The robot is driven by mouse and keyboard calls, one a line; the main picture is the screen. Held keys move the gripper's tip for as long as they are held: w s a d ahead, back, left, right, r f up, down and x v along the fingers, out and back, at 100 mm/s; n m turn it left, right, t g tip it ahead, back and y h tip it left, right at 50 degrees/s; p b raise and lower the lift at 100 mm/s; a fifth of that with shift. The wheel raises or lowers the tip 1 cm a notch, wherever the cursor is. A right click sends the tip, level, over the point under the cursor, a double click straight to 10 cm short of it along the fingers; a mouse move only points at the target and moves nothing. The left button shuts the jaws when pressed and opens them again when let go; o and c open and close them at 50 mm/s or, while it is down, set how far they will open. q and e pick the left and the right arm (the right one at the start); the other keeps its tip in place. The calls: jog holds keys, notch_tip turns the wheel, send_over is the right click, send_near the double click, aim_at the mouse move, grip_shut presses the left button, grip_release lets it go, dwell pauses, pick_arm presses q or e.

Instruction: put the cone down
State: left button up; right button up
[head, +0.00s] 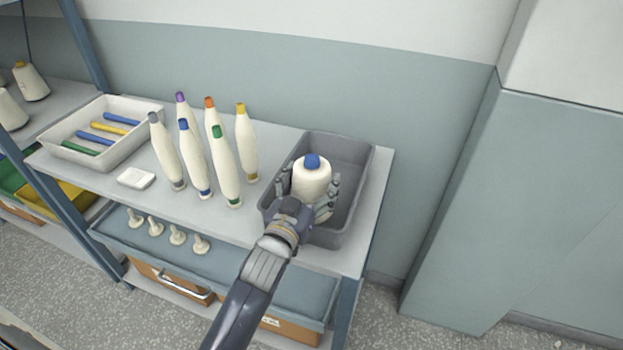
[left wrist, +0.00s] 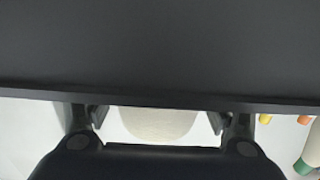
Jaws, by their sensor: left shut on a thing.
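A white cone of yarn with a blue top (head: 312,180) is in the grip of my left gripper (head: 312,197), at the grey tray (head: 361,187) on the right of the shelf top. The gripper's fingers sit on both sides of the cone. The cone appears upright, over or inside the tray; I cannot tell whether it touches the tray floor. In the left wrist view the cone's pale side (left wrist: 158,122) shows between the two fingers, and a dark surface fills the upper part. My right gripper is not in view.
Several tall white bobbins with coloured tips (head: 224,165) stand just left of the grey tray. A white tray (head: 72,155) with coloured rods lies further left, with a small white block (head: 136,178) near it. A wall rises behind the shelf.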

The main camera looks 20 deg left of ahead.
pick_arm(q)
jog(key=o, duration=1.3)
jog(key=shift+f, duration=0.1)
jog(key=shift+r, duration=0.4)
jog(key=shift+r+p, duration=0.45)
jog(key=shift+r, duration=0.05)
jog(key=shift+s+a+f+b, duration=0.1)
jog(key=shift+s+b, duration=0.4)
jog(key=shift+s, duration=1.5)
jog(key=shift+s+a+f+b, duration=0.1)
jog(key=shift+s+b, duration=0.4)
jog(key=shift+s, duration=1.5)
jog(key=shift+s+a+f+b, duration=0.1)
jog(key=shift+s+b, duration=0.4)
jog(key=shift+s, duration=1.5)
